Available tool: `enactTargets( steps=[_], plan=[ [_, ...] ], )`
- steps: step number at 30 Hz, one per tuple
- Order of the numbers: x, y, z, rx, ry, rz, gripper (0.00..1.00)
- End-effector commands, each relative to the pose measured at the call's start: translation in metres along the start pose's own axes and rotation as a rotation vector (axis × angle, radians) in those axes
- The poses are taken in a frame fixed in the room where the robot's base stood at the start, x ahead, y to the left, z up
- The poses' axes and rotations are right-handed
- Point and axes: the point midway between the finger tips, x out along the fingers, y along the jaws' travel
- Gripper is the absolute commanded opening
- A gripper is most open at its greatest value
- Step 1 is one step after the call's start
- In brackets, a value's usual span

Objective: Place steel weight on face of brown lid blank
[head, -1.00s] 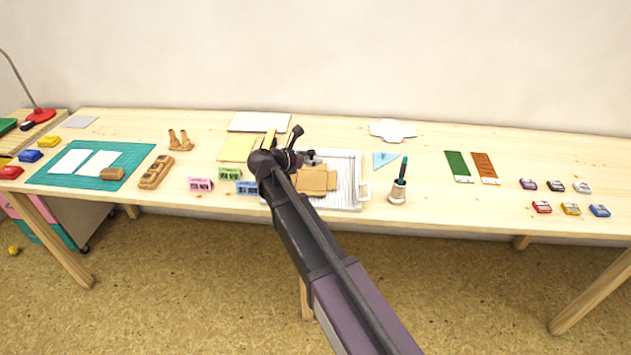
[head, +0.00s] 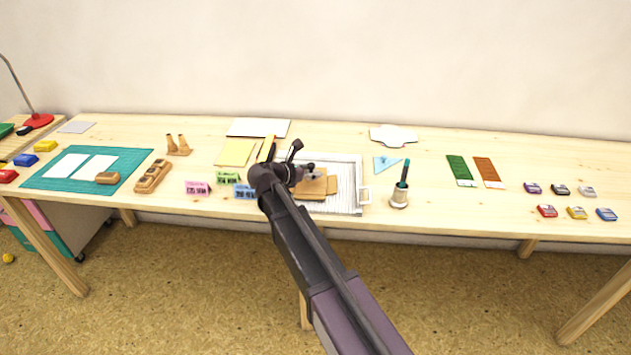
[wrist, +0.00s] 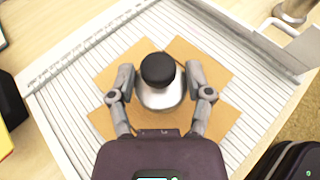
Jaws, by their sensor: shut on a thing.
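The steel weight (wrist: 158,97) has a silver body with a round black knob on top. My gripper (wrist: 159,80) is shut on it, one finger on each side. The brown lid blank (wrist: 200,62), a flat cross-shaped card, lies directly under the weight in the wrist view. Whether the weight touches the card cannot be told. In the head view the brown lid blank (head: 318,187) shows beside my gripper (head: 297,172), and my arm hides part of it.
The blank lies on a white ribbed tray (head: 347,182) with a handle at its right.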

Motion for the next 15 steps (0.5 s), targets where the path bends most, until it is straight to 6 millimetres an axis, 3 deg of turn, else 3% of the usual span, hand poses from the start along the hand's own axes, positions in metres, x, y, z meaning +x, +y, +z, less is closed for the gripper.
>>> enactTargets(
  steps=[7,15],
  plan=[
    [0.009,0.000,-0.022,0.000,-0.001,0.000,0.04],
    [0.011,0.000,-0.029,0.000,-0.001,0.000,0.04]
  ],
)
